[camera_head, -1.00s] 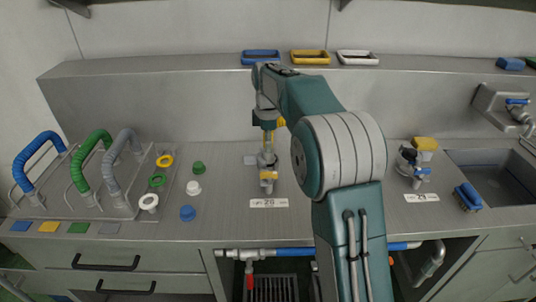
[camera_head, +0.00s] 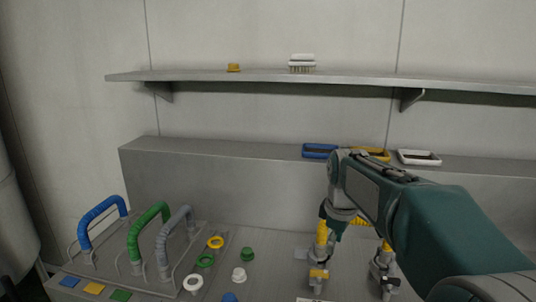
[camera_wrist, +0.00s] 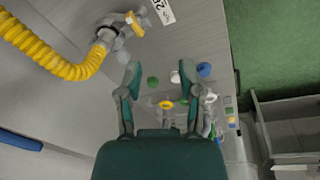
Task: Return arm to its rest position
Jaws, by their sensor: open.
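My gripper (camera_wrist: 160,78) is open and empty in the wrist view, its two fingers spread apart above the bench.
Blue (camera_head: 100,215), green (camera_head: 147,225) and grey (camera_head: 175,230) hoses stand on the bench at left. Rings and caps lie beside them. Blue (camera_head: 320,150) and white (camera_head: 419,158) trays sit on the ledge. A wall shelf (camera_head: 240,76) runs above, with free wall between.

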